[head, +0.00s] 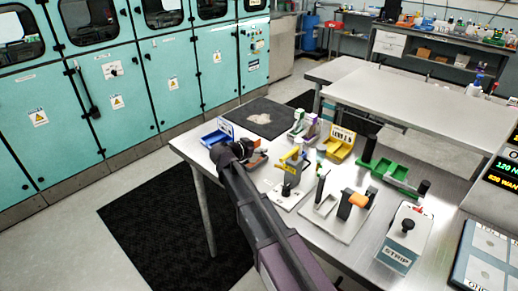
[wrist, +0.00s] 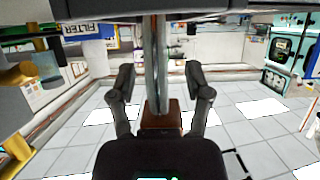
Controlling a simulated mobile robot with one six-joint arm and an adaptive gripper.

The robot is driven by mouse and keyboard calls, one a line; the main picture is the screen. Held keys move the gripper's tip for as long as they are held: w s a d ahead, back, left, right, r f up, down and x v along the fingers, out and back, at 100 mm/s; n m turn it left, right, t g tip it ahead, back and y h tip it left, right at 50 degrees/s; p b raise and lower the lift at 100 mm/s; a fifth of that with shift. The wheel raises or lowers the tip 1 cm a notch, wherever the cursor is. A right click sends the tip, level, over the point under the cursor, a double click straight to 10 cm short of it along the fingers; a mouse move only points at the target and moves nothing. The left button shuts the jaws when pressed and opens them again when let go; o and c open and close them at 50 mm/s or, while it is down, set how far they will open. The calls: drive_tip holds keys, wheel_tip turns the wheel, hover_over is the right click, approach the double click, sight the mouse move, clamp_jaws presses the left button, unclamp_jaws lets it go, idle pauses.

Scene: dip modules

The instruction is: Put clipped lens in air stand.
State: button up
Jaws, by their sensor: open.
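My gripper (head: 238,150) is over the table's left part, near the blue tray (head: 215,137). In the wrist view it (wrist: 160,78) is open, with a finger on each side of a grey post (wrist: 160,60) and a gap beside each finger. A brown block (wrist: 160,118) is at the post's lower end in that view, which looks upside down. I cannot tell whether this is the clipped lens. A white-based stand with a yellow part (head: 293,163) and one with an orange part (head: 357,200) stand right of my gripper. I cannot tell which is the air stand.
A yellow tray (head: 341,146), green fixture (head: 389,170) and a box labelled STRIP (head: 397,258) are on the table. Teal cabinets (head: 119,96) line the left. A FILTER sign (wrist: 83,27) shows upside down in the wrist view.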

drive_tip(key=p+v, duration=0.4)
drive_tip(key=v, duration=0.8)
drive_tip(key=shift+p, duration=0.3)
